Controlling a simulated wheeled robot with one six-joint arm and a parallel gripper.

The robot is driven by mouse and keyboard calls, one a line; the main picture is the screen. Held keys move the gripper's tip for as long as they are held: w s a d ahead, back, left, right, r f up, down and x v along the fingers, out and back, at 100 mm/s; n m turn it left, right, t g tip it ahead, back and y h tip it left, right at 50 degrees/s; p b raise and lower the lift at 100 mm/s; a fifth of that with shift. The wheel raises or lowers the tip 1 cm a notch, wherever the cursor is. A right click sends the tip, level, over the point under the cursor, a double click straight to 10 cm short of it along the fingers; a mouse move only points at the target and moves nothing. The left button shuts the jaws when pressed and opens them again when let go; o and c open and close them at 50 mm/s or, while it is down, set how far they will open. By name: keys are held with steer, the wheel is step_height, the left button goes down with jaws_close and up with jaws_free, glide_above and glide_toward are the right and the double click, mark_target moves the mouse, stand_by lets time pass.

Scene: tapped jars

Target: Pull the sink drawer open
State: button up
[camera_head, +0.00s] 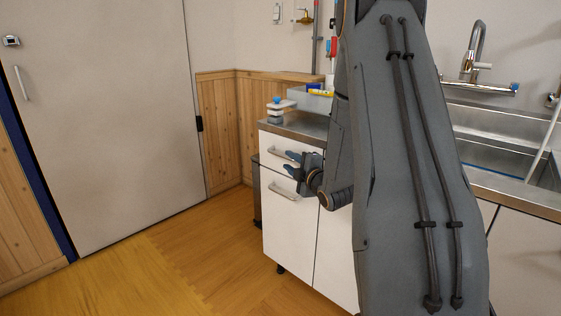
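The white sink cabinet has a top drawer (276,141) with a horizontal metal bar handle (275,151). The drawer looks shut, its front flush with the cabinet. A second bar handle (283,192) sits on the white front below. My gripper (289,164) is in front of the cabinet, pointing left, its two fingers apart with nothing seen between them. In the picture it overlaps the drawer's right part, close to the right end of the top handle. Whether it touches the handle cannot be told. My arm hides the middle of the cabinet.
A steel sink (487,137) with a tap (476,50) is at right. Small items, including a white-and-blue one (280,108), stand on the counter's left end. A dark bin (257,190) stands beside the cabinet. The wooden floor (190,265) at left is clear before a door (105,120).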

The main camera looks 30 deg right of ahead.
mark_target(284, 157)
steer(key=w, duration=0.7)
steer(key=shift+f, duration=0.25)
jaws_close()
